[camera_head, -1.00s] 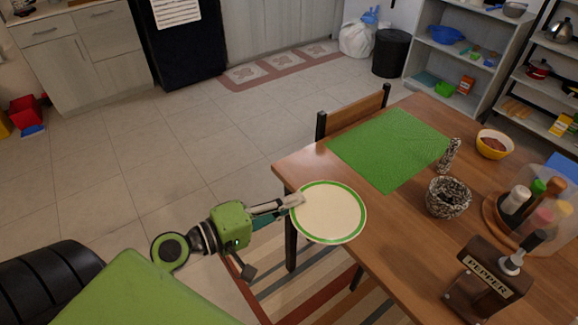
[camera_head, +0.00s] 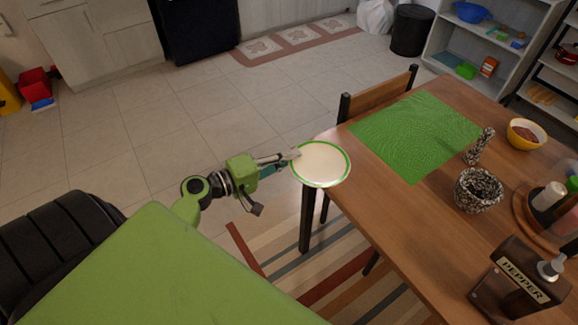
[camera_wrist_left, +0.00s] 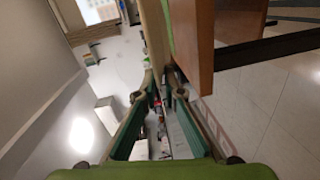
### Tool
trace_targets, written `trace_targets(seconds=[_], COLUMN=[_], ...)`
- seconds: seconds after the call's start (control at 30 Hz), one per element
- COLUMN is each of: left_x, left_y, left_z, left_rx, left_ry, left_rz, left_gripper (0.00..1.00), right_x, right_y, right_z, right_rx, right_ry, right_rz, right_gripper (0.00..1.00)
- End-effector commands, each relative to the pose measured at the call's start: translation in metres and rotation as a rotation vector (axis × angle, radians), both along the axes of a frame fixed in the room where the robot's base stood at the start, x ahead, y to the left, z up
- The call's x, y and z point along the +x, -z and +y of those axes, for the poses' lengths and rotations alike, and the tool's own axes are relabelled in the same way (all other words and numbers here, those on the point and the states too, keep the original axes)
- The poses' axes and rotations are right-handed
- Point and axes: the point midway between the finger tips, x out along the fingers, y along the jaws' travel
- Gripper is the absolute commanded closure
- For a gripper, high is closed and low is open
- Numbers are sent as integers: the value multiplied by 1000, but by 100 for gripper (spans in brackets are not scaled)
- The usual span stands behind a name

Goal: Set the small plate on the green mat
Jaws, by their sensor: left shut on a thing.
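The small plate (camera_head: 320,165) is cream with a green rim. My left gripper (camera_head: 294,155) is shut on its left edge and holds it out by the table's near-left corner, overlapping that corner in the head view. In the left wrist view the plate (camera_wrist_left: 154,35) shows edge-on between the fingertips (camera_wrist_left: 160,80), beside the table's wooden edge (camera_wrist_left: 191,40). The green mat (camera_head: 415,137) lies flat and bare on the table, to the right of the plate. My right gripper is not in view.
On the wooden table (camera_head: 400,220) stand a speckled mortar (camera_head: 478,191), a pestle (camera_head: 480,146), a yellow bowl (camera_head: 525,134), and a pepper box (camera_head: 520,283). A chair (camera_head: 380,92) stands behind the mat's far edge. A striped rug lies below.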

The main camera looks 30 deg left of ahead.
Motion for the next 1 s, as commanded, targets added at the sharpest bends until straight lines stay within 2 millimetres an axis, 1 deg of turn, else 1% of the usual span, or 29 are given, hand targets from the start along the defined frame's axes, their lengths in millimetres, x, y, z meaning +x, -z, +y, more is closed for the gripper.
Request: trace_targets(seconds=[0.03,0.27,0.4,0.5,0.73,0.83,0.87,0.9,1.0], left_x=[4,12,11,11,11,11,10,10,10], left_y=[5,19,40,47,49,51,51,50,50], left_z=[4,12,11,11,11,11,11,11,11], left_rx=[-1,0,-4,-2,0,0,0,0,0], left_ry=[-1,0,-1,1,1,1,1,1,1], left_rz=[-1,-1,2,0,-1,-1,0,1,1], left_gripper=[100,100,100,100,100,100,86,76,74], right_x=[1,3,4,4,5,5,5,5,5], right_y=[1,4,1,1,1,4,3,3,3], right_z=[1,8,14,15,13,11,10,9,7], right_rx=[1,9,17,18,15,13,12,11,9], right_ry=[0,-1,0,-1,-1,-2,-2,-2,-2], right_rz=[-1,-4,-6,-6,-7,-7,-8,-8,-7], right_gripper=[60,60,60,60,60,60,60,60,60])
